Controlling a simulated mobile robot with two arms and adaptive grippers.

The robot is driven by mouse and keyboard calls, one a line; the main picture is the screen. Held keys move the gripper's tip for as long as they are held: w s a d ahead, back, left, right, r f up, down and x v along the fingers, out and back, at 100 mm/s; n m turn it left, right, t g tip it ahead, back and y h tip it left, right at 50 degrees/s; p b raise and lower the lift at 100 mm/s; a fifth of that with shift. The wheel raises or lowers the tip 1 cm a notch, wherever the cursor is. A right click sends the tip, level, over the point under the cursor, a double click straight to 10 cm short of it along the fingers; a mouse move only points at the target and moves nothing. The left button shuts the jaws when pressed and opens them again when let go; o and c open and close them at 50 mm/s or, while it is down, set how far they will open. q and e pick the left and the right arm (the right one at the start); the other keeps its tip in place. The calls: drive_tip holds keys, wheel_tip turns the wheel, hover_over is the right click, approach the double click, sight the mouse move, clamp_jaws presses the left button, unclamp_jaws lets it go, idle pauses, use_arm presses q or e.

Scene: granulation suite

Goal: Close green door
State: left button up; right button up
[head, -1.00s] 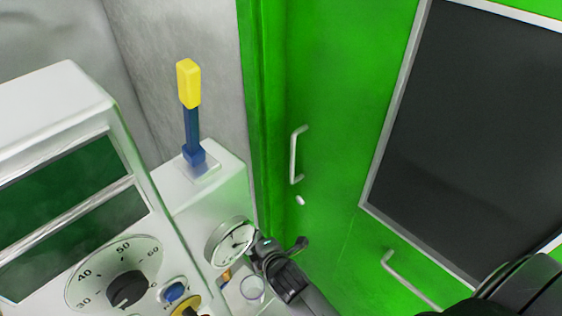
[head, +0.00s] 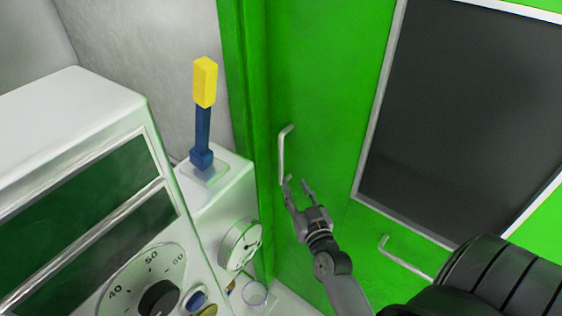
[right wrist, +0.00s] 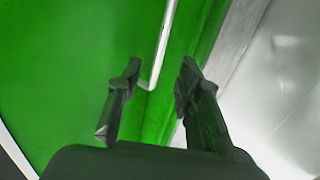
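The green door (head: 320,110) fills the middle of the head view, with a dark framed window panel on its right. A silver bar handle (head: 281,155) stands upright near the door's left edge. My right gripper (head: 297,184) is open at the handle's lower end. In the right wrist view, the handle (right wrist: 162,45) comes down between the two spread fingers of the gripper (right wrist: 158,82), and neither finger is clearly touching it. A second handle (head: 405,258) sits lower right on green. My left gripper is out of view.
A white machine (head: 75,110) with dark green windows and a numbered dial stands at left. A yellow-and-blue lever (head: 204,110) rises from a white housing beside the door frame. A round gauge (head: 240,245) sits low, left of my right arm.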

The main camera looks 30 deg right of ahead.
sight(282, 162)
drive_tip(key=b+x, duration=0.2)
drive_tip(key=x, duration=0.9)
drive_tip(key=shift+w+a+f, duration=0.1)
drive_tip(key=shift+w+f, duration=0.05)
drive_tip(key=shift+w, duration=0.65)
drive_tip(key=shift+c, duration=0.2)
clamp_jaws()
